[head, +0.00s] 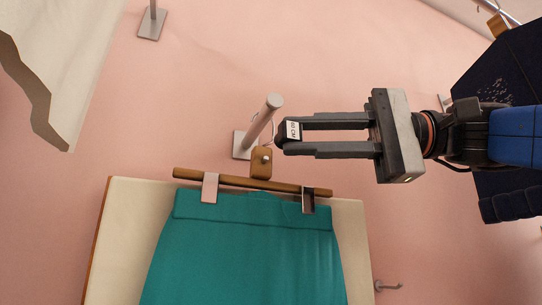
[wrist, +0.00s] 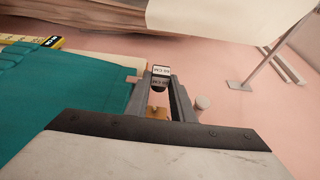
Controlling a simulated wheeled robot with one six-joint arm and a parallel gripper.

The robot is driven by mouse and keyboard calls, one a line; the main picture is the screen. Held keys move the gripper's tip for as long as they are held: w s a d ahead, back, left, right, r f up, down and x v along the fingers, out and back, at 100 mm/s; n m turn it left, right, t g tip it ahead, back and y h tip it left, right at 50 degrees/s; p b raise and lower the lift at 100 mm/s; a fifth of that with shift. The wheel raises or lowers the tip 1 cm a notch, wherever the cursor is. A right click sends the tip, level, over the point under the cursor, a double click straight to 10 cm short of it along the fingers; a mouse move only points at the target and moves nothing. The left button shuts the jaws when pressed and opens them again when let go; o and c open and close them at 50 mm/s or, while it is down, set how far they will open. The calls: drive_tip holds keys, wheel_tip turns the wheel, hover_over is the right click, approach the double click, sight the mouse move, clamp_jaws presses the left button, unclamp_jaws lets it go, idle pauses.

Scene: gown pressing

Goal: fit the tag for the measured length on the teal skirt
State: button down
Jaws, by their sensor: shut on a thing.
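The teal skirt (head: 245,255) hangs by its waistband from a wooden hanger (head: 255,183) with two clips, in front of a pale board. It also shows at the left of the wrist view (wrist: 70,95). A wooden block (head: 261,165) with a small pale peg stands on the hanger's middle. My gripper (head: 287,131) comes in from the right, shut on a small dark tag with a white label (head: 293,130).
A metal post (head: 262,122) on a wall plate rises behind the block, close to my fingertips. A yellow measuring strip (wrist: 30,40) lies by the skirt in the wrist view. A cream cloth (head: 60,60) hangs upper left, a dark navy garment (head: 505,70) at right.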

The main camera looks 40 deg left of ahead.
drive_tip(key=shift+w+a, duration=0.1)
drive_tip(key=shift+a, duration=0.05)
drive_tip(key=shift+w+a, duration=0.45)
drive_tip(key=shift+a, duration=0.3)
drive_tip(key=shift+w+a, duration=0.5)
drive_tip(key=shift+a, duration=0.2)
drive_tip(key=shift+w+a, duration=0.45)
drive_tip(key=shift+a, duration=0.3)
drive_tip(key=shift+a, duration=0.15)
drive_tip(key=shift+w+a, duration=0.45)
drive_tip(key=shift+a, duration=0.15)
drive_tip(key=shift+w+a, duration=0.2)
drive_tip(key=shift+a, duration=0.1)
drive_tip(key=shift+a, duration=0.1)
